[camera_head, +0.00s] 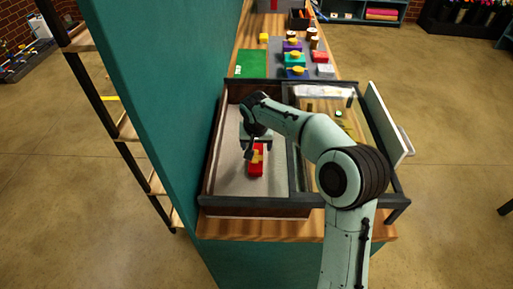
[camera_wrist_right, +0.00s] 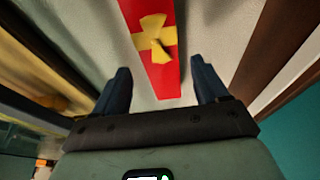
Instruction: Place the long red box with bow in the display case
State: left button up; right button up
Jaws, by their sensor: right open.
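The long red box (camera_head: 257,167) with a yellow bow lies on the pale floor of the left part of the display case (camera_head: 255,201). In the right wrist view the box (camera_wrist_right: 167,78) runs up out of the top of the frame, and its bow is in clear view. My right gripper (camera_head: 257,148) is over the far end of the box, inside the case. Its two dark fingers (camera_wrist_right: 161,85) are open, one to each side of the box's near end, with gaps on both sides. No grip on the box shows. My left gripper is not in view.
My right arm passes over the case's glassed right part. A pale panel (camera_head: 388,120) stands at the case's right side. A teal wall (camera_head: 160,120) rises on the left. Behind the case are a green mat (camera_head: 252,63) and several small bowed boxes (camera_head: 295,58).

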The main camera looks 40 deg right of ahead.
jog(key=v, duration=0.8)
jog(key=shift+r, duration=0.4)
jog(key=shift+s+a, duration=0.1)
